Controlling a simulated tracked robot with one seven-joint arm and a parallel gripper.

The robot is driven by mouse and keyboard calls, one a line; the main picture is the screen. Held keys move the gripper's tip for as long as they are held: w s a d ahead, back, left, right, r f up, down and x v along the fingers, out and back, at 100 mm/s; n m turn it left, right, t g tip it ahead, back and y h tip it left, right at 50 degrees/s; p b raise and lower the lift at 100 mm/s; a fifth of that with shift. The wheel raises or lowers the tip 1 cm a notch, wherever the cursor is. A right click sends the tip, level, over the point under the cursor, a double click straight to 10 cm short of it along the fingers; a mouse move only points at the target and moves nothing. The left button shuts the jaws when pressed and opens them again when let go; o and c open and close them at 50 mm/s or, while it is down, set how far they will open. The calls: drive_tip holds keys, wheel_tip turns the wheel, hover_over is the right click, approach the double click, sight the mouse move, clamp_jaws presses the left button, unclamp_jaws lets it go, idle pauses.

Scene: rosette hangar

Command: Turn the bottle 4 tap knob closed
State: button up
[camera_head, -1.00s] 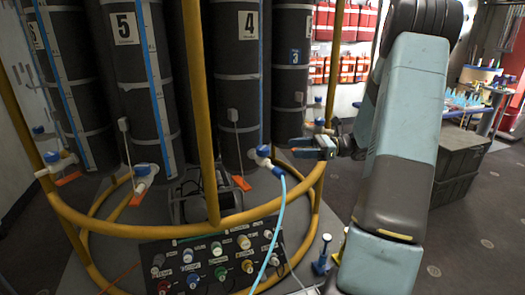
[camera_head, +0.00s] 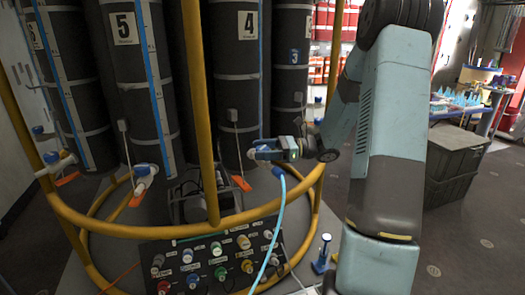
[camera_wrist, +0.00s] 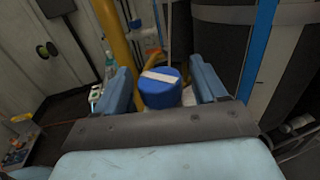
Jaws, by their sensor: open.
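Bottle 4 (camera_head: 236,85) is a tall dark cylinder with a white "4" label, standing behind the yellow rail. Its tap knob (camera_wrist: 160,90) shows in the wrist view as a round blue cap with a white bar across its top. The knob sits between the two fingers of my open gripper (camera_wrist: 163,88), with some space visible on each side. In the head view my gripper (camera_head: 263,152) covers the tap, so the knob is mostly hidden there. I cannot tell whether a finger touches it.
A yellow tubular rail (camera_head: 205,120) runs in front of the bottles, close to my gripper. A light blue hose (camera_head: 278,215) hangs below the tap. Bottle 5 (camera_head: 140,95) stands to the left. A control panel (camera_head: 215,262) with several coloured knobs lies below.

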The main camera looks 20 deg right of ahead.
drive_tip(key=shift+c, duration=0.3)
drive_tip(key=c, duration=0.9)
drive_tip(key=shift+t, duration=0.3)
drive_tip(key=shift+m+t+h, duration=1)
drive_tip(key=shift+m+t, duration=0.4)
drive_tip(key=shift+t, duration=0.4)
drive_tip(key=shift+m+t+h, duration=1)
drive_tip(key=shift+m+t, duration=0.4)
drive_tip(key=shift+t, duration=0.4)
drive_tip(key=o, duration=1)
drive_tip(key=shift+c, duration=0.2)
drive_tip(key=shift+s, duration=0.1)
